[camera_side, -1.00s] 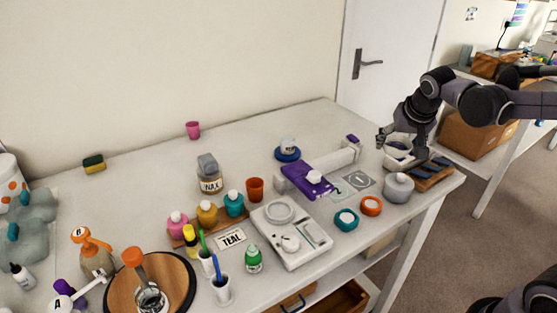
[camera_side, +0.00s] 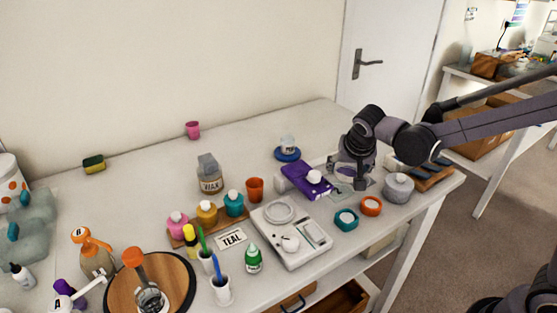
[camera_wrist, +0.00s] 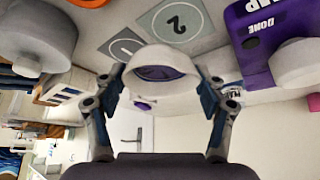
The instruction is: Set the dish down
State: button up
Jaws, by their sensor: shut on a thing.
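My gripper (camera_wrist: 162,84) is shut on a white dish (camera_wrist: 160,60), one finger on each side of it in the wrist view. The dish has a dark purple patch inside. In the wrist view, a grey square marked 2 (camera_wrist: 178,22) and a grey square marked 1 (camera_wrist: 124,47) lie on the table beyond the dish. In the side view my gripper (camera_side: 354,186) is low over the table, between the purple block and the grey pot. I cannot tell if the dish touches the table.
The purple block (camera_side: 306,180) with a white knob stands left of my gripper. A grey lidded pot (camera_side: 398,187) stands close on the right. An orange ring-shaped pot (camera_side: 371,205) and a teal one (camera_side: 346,219) are in front. A white scale (camera_side: 284,252) is further left.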

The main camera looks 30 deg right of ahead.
aim_at(347, 180)
jog(key=shift+f, duration=1.9)
jog(key=shift+f, duration=0.1)
jog(key=o, duration=1.2)
jog(key=v, duration=1.2)
jog(key=shift+s+d+f+n+t+y, duration=0.2)
jog(key=shift+s+f+n+t+y, duration=0.3)
jog(key=shift+s+n, duration=1.15)
jog(key=shift+s+d+f+n+t+y, duration=0.2)
jog(key=shift+s+n+y, duration=0.6)
jog(key=shift+s, duration=1.5)
jog(key=shift+s+d+f+n+t+y, duration=0.2)
jog(key=shift+s+n+t+y, duration=0.3)
jog(key=shift+s+n, duration=1.2)
jog(key=shift+s+m, duration=0.25)
jog(key=shift+m, duration=0.1)
